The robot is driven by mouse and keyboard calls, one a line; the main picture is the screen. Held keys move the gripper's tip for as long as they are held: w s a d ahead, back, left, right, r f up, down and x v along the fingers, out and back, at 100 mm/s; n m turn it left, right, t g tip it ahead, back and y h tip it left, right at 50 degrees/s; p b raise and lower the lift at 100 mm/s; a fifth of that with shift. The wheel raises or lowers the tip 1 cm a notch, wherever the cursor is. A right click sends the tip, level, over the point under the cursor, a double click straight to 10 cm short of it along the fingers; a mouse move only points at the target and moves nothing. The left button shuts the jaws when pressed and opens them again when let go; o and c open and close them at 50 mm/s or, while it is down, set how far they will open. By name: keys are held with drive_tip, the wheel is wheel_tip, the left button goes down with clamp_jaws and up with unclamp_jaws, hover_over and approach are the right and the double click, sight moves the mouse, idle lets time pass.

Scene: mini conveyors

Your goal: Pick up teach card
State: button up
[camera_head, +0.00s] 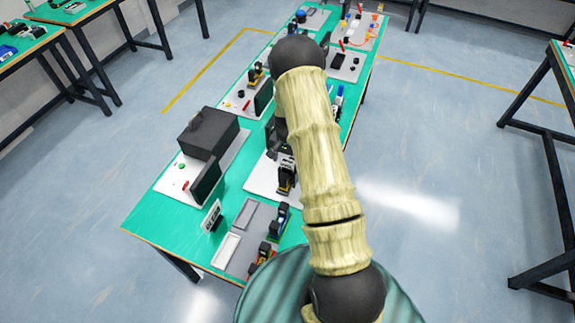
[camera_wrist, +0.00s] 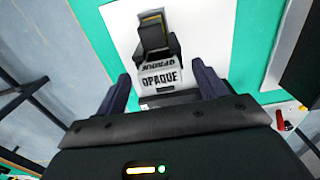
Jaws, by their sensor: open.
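A small white card reading OPAQUE (camera_wrist: 160,76) stands in front of a black device with a yellow top (camera_wrist: 151,22) in the wrist view. The word shows on the card's face and again along its top. My gripper (camera_wrist: 160,85) is open, with one dark finger on each side of the card. Whether the fingers touch it cannot be told. In the head view, my arm hides most of the gripper, and the small black and yellow device (camera_head: 286,181) shows beside the arm. Another white card with dark marks (camera_head: 212,215) stands near the table's left front edge.
The green table (camera_head: 150,212) carries white base plates, a dark box (camera_head: 208,133), a tilted black screen (camera_head: 205,181) and grey trays (camera_head: 228,247). More small devices stand close by at front and back. Open floor lies right of the table.

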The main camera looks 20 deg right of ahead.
idle(0.4)
drive_tip(key=c, duration=1.1)
wheel_tip(320, 180, up, 10)
drive_tip(key=p, duration=0.5)
drive_tip(key=shift+p, duration=0.4)
drive_tip(key=shift+c, duration=0.2)
